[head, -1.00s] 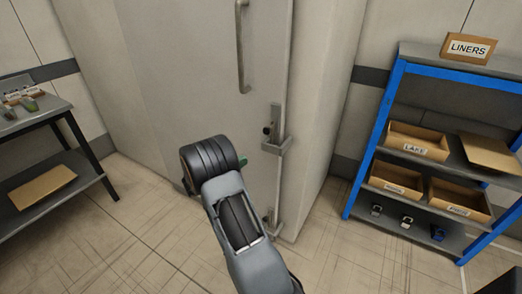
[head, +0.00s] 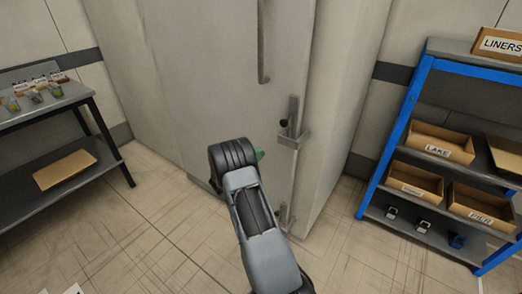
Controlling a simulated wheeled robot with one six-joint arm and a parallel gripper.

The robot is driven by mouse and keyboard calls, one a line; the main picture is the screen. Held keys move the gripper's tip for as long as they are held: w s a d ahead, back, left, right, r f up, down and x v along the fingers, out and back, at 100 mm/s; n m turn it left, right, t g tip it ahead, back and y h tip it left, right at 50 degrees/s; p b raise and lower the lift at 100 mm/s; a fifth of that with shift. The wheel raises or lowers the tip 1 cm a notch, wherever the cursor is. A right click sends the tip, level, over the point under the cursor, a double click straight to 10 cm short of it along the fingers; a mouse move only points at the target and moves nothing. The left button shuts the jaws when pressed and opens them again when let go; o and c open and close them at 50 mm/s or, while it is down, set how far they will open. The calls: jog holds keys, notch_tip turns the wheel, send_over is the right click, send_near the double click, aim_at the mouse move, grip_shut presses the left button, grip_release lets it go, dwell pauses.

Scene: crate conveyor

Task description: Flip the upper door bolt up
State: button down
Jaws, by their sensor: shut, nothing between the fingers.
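The upper door bolt (head: 293,118) is a grey upright bar with a dark knob on its left, at the right edge of the pale door (head: 190,80). It rises from a grey bracket (head: 292,139). A lower bolt (head: 284,214) sits further down the same edge, partly behind my arm. My gripper (head: 261,155) is in front of the door, left of and a little below the upper bolt, apart from it in the picture. Only a small green part of it shows past my black wrist; it is shut and empty. The rest of the fingers is hidden.
A long vertical handle (head: 263,40) is on the door above the bolt. A blue-framed shelf (head: 396,133) with open boxes stands at right. A dark table (head: 45,108) with small items stands at left. Tiled floor between them is clear.

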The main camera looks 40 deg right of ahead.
jog(key=s+d+r, duration=0.1)
jog(key=d+r, duration=0.5)
jog(key=d, duration=0.2)
jog(key=shift+s+d+r+p, duration=0.15)
jog(key=shift+d+r+p, duration=0.15)
jog(key=shift+d+p, duration=0.05)
notch_tip(320, 180, up, 8)
jog(key=p, duration=0.4)
jog(key=shift+f, duration=0.15)
jog(key=d+f+b+v, duration=0.1)
jog(key=f+b+v, duration=0.1)
jog(key=v, duration=1.1)
jog(key=shift+s+f+b, duration=0.15)
jog(key=shift+f+b, duration=0.15)
jog(key=shift+b, duration=0.25)
